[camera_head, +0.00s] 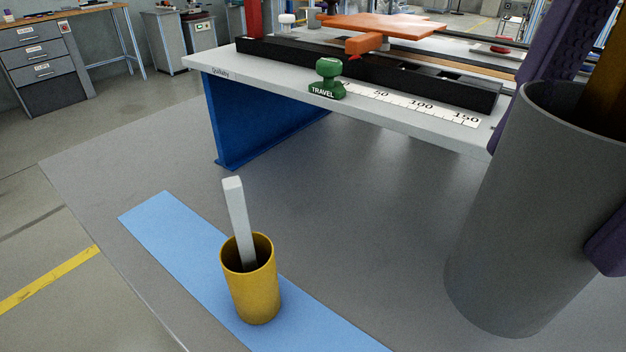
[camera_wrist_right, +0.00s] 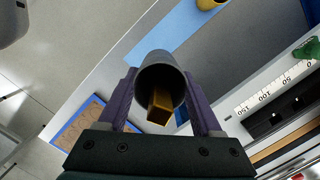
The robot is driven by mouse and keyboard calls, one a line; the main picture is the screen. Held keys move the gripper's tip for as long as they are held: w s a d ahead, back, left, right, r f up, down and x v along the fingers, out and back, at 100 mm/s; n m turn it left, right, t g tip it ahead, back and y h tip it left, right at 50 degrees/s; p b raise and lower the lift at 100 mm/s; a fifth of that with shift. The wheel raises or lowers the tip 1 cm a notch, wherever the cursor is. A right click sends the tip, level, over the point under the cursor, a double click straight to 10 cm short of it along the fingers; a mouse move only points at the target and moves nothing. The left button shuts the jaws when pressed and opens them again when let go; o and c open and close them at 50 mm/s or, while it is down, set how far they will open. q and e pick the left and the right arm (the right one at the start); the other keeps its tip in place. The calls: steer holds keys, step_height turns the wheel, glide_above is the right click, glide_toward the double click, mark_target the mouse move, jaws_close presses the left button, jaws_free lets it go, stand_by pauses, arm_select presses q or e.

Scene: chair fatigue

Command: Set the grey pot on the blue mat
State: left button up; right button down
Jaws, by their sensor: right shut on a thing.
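The grey pot (camera_head: 520,210) is a tall open cylinder at the right of the head view, leaning slightly there. A gold-brown bar stands inside it and shows in the right wrist view (camera_wrist_right: 159,106). My right gripper (camera_wrist_right: 160,82) is shut on the pot, with a purple finger on either side. The pot looks held above the grey table, to the right of the blue mat. The blue mat (camera_head: 165,222) is a long strip lying diagonally on the table. It also shows in the right wrist view (camera_wrist_right: 180,36). My left gripper is not in view.
A yellow pot (camera_head: 254,292) with a pale bar (camera_head: 238,220) in it stands on the mat's nearer part. The mat's far-left part is bare. A white raised bench (camera_head: 220,66) with a green TRAVEL stamp-like piece (camera_head: 327,78) and a scale stands behind.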

steer(key=m, duration=0.2)
steer(key=s+a+f+m+b, duration=0.1)
steer(key=m, duration=0.1)
steer(key=shift+a+f+t, duration=0.1)
steer(key=shift+f+t, duration=0.05)
steer(key=shift+t, duration=0.15)
step_height(320, 180, down, 20)
steer(key=shift+b, duration=0.7)
